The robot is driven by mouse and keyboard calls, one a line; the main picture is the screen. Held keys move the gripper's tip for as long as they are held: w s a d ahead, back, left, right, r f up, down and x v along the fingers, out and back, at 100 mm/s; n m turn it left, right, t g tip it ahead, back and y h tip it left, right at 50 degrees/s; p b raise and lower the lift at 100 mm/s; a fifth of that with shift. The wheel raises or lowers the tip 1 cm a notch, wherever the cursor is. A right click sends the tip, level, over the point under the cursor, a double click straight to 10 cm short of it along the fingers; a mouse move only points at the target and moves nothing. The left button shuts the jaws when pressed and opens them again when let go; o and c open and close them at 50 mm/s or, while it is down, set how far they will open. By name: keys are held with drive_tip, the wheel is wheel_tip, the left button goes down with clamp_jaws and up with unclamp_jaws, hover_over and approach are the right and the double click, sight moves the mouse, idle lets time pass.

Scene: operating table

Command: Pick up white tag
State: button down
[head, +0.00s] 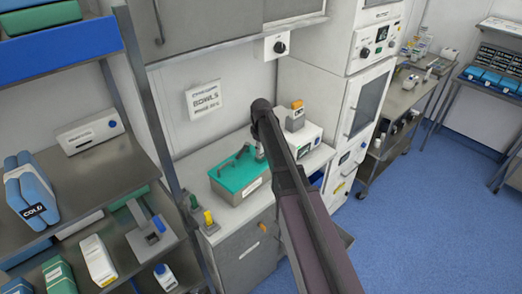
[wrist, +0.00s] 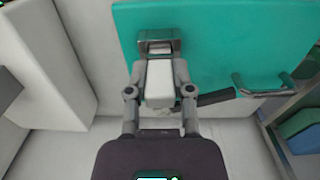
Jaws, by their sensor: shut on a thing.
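A white block-like piece (wrist: 160,82), which looks like the white tag, sits between the fingers of my gripper (wrist: 159,75) in the wrist view. The fingers are closed in on its sides. Its far end is close to a grey metal fitting (wrist: 158,36) at the edge of a teal lid (wrist: 215,40); I cannot tell whether they touch. In the head view my arm reaches down to the counter beside the teal-lidded box (head: 238,172). There the gripper is mostly hidden behind the arm, and the tag cannot be made out.
The box stands on a white counter (head: 222,222), with a white device (head: 303,138) to its right. Yellow and green small items (head: 209,218) stand at the counter's left front. A shelf rack (head: 90,185) is at left. Blue floor (head: 400,230) is open at right.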

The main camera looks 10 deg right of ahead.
drive_tip(key=shift+r, duration=0.15)
wheel_tip(320, 180, up, 4)
drive_tip(key=p, duration=0.3)
drive_tip(key=shift+f+p, duration=0.2)
drive_tip(key=shift+p, duration=0.2)
drive_tip(key=s+r+p, duration=0.1)
drive_tip(key=s, duration=1.5)
drive_tip(key=shift+f, duration=0.15)
